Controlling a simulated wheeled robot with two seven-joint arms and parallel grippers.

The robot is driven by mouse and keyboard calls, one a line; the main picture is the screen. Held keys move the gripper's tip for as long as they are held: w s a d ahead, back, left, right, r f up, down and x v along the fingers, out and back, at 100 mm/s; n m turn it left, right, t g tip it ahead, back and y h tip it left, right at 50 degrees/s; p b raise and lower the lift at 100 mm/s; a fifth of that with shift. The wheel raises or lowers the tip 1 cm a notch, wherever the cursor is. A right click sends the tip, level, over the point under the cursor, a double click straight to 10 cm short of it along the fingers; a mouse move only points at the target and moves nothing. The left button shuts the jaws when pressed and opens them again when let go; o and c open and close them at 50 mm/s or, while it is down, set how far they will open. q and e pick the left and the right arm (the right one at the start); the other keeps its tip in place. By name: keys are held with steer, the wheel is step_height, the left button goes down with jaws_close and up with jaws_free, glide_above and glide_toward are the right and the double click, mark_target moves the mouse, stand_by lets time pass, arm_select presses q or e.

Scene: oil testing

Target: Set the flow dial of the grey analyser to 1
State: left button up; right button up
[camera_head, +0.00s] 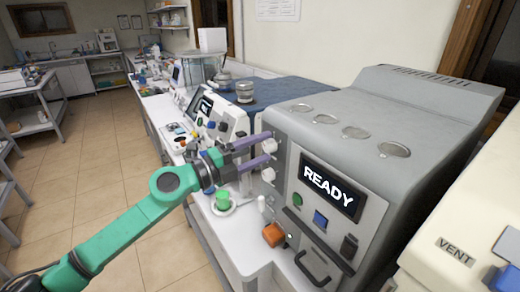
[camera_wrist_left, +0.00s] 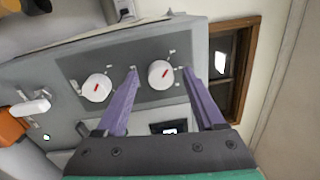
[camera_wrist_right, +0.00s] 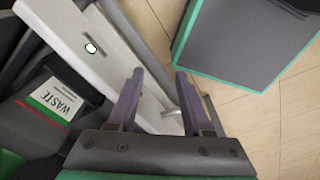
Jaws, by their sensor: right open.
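The grey analyser (camera_head: 345,125) stands at the right in the head view, its screen reading READY. Its front has two white dials, one higher (camera_head: 256,148) and one lower (camera_head: 268,174). In the left wrist view they show as a right dial (camera_wrist_left: 161,75) and a left dial (camera_wrist_left: 97,88), each with a red pointer mark; labels are too small to read. My left gripper (camera_head: 271,146) is open, its purple fingers on either side of the upper dial, which is the right one in the wrist view; contact cannot be told. My right gripper (camera_wrist_right: 155,88) is open and empty.
The analyser's front also has a green button (camera_head: 297,199), a blue button (camera_head: 320,220) and a handle (camera_head: 312,270). A green-capped item (camera_head: 222,200) and an orange object (camera_head: 273,235) are near the left arm. A WASTE label (camera_wrist_right: 55,100) shows near the right gripper.

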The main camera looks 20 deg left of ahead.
arm_select(q)
steer(key=shift+s+a+f+b, duration=0.25)
steer(key=shift+s+a+b, duration=0.1)
steer(key=shift+b, duration=0.1)
steer(key=b+v, duration=0.6)
steer(key=v, duration=0.7)
steer(key=shift+s+a+r, duration=0.2)
steer(key=shift+s+r, duration=0.05)
steer(key=shift+s, duration=0.1)
